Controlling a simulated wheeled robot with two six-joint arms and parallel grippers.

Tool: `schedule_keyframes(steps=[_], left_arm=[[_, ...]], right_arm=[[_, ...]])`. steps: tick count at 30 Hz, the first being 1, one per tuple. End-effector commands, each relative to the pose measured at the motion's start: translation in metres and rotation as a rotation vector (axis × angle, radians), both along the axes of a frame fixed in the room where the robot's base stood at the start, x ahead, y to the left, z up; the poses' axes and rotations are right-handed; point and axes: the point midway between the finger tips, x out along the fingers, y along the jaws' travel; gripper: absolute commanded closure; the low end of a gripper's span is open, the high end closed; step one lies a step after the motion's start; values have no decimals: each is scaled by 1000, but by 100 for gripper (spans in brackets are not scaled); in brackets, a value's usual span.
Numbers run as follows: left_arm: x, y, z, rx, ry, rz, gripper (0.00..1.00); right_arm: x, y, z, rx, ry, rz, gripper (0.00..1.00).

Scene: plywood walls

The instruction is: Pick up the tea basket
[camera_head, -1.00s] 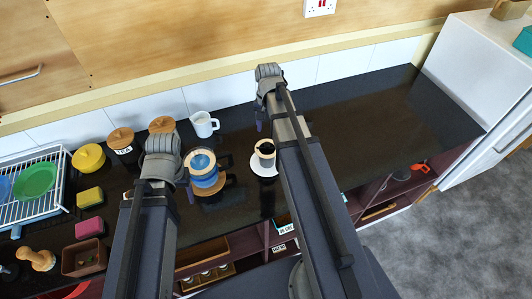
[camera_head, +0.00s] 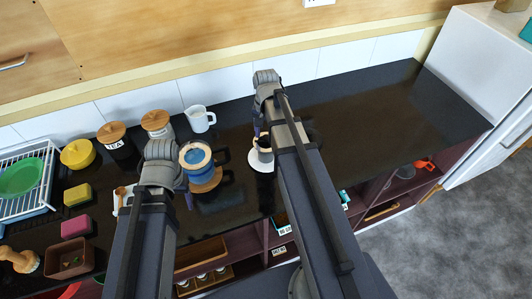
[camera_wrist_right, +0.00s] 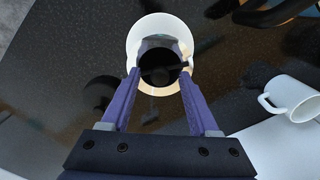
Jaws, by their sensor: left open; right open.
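A dark round basket-like piece (camera_wrist_right: 160,66) with a short dark handle sits in a pale cup on a white saucer (camera_wrist_right: 136,35) in the right wrist view; I take it as the tea basket. In the head view, the cup (camera_head: 263,150) and saucer (camera_head: 256,164) are partly hidden by my right arm. My right gripper (camera_wrist_right: 160,82) is open, with one finger on each side of the dark piece in the picture; contact cannot be told. My left gripper (camera_head: 164,176) is open, left of a blue mug (camera_head: 195,160); its fingertips are mostly hidden.
The blue mug stands on a wooden coaster (camera_head: 206,182). A dish rack (camera_head: 30,190) is at far left. The counter (camera_head: 370,110) is clear at right.

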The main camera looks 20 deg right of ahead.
Motion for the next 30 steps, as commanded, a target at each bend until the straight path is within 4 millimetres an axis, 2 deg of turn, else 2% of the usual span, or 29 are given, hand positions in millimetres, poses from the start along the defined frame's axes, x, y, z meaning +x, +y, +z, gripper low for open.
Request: schedule_keyframes(steps=[6,22,30], left_arm=[[0,0,0,0,0,0,35],[0,0,0,0,0,0,35],[0,0,0,0,0,0,35]], right_arm=[[0,0,0,0,0,0,40],[0,0,0,0,0,0,100],[0,0,0,0,0,0,100]])
